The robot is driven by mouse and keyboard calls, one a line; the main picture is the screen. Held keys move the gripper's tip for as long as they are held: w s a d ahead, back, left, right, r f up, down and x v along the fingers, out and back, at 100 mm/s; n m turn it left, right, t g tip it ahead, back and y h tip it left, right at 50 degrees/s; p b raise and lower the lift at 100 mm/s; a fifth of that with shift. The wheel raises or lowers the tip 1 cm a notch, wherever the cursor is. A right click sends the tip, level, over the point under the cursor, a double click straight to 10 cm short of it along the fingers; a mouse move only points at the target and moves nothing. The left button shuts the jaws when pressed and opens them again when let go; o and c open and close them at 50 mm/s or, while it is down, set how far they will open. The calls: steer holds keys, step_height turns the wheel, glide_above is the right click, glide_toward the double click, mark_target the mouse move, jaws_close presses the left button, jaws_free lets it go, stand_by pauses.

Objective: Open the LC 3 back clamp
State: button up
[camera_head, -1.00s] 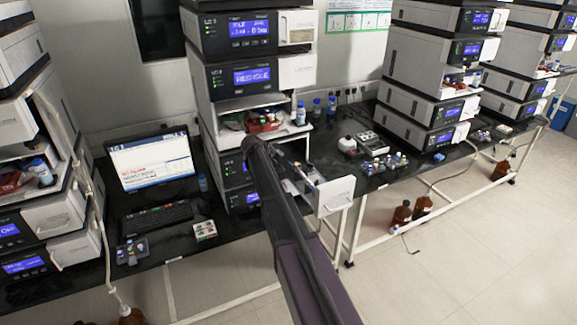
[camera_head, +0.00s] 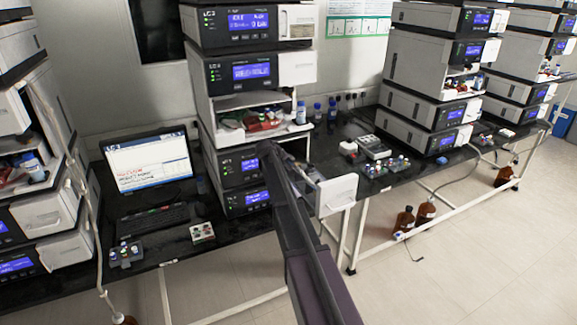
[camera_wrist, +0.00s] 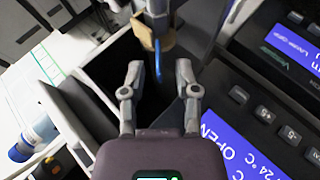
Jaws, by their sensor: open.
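The LC stack (camera_head: 232,78) with the open compartment stands at centre in the head view; its top label looks like LC 3. In the wrist view my gripper (camera_wrist: 158,72) is open, its two fingers apart inside a dark compartment. A metal column end (camera_wrist: 156,12) with a brass-coloured fitting (camera_wrist: 154,38) lies just beyond the fingertips. A thin blue line (camera_wrist: 158,62) runs down from it between the fingers. I cannot tell which part is the back clamp, or whether a finger touches anything. In the head view my arm hides the gripper.
The white compartment door (camera_head: 337,195) stands open right of my arm. A display reading OPEN (camera_wrist: 235,150) is close to the right finger.

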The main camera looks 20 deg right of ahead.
steer(key=shift+d+f, duration=0.15)
jaws_close()
steer(key=shift+d, duration=0.1)
stand_by(0.4)
